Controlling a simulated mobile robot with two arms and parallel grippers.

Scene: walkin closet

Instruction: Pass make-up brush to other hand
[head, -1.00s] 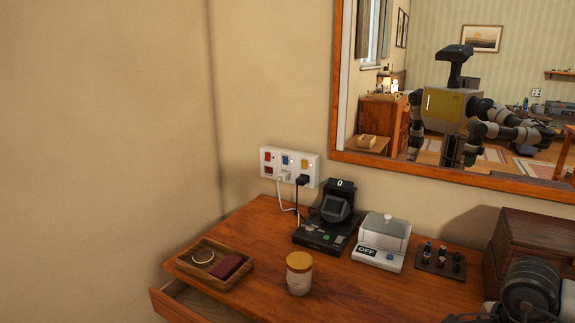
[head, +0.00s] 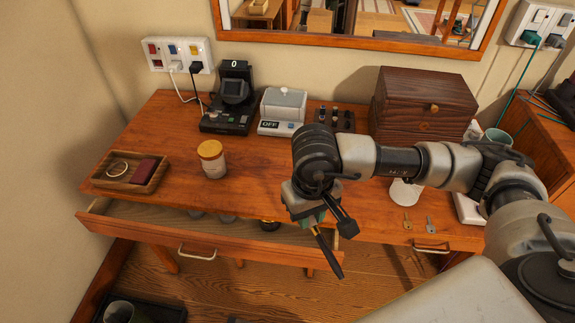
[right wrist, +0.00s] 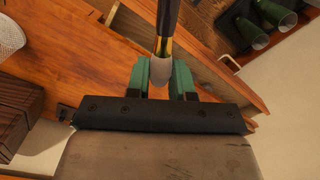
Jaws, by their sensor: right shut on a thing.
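The make-up brush (head: 328,253) hangs from my right gripper (head: 312,217) in the head view, its long black handle slanting down to the right. My right gripper is above the front edge of the wooden desk, over the pulled-out drawer's right end. In the right wrist view, the green fingers of the gripper (right wrist: 164,83) stand on either side of the brush (right wrist: 163,42). The gold ferrule and pale head lie between the fingers, and the dark handle runs out of the top of the picture. My left gripper shows in neither current view.
The drawer (head: 215,237) stands open at the front. Two keys lie at right.

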